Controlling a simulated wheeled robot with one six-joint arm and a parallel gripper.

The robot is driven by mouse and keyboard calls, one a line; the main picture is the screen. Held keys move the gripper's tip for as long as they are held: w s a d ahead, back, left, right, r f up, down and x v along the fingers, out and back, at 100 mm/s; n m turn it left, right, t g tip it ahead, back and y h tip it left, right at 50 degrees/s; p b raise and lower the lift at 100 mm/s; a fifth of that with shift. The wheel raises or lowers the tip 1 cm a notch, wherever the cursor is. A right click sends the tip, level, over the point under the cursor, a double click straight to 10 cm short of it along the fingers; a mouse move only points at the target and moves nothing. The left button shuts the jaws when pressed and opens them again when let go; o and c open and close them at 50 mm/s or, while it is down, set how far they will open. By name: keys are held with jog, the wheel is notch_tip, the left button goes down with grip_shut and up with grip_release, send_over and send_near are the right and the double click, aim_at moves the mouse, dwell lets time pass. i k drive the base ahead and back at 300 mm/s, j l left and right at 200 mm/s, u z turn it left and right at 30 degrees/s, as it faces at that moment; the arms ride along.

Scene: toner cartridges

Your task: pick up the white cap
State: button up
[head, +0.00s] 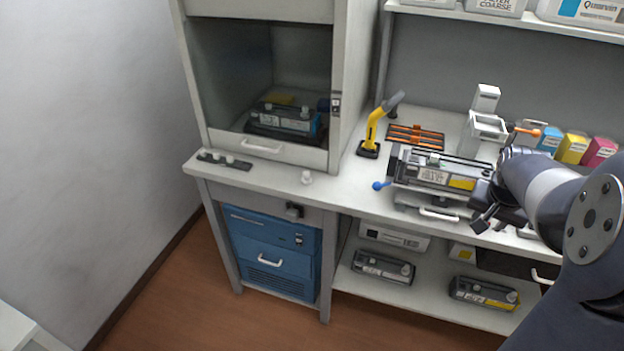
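A small white cap (307,177) stands alone near the front edge of the white bench, in front of the cabinet's right post. Other small pale caps sit in a dark strip (225,160) at the bench's left front. My gripper (478,212) is at the right, at the front of the bench beside a grey-and-black cartridge (435,172). It is well to the right of the lone cap and apart from it. Its fingers are dark and small here, so I cannot tell whether they are open or shut.
A yellow hand tool (374,130) stands behind and right of the lone cap. The bench around the lone cap is clear.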

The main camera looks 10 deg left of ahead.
aim_at(306, 181)
jog(key=i+u, duration=0.1)
jog(key=u, duration=1.55)
jog(key=i+l+u, duration=0.2)
jog(key=l, duration=0.5)
jog(key=l+u, duration=0.15)
jog(key=l, duration=0.5)
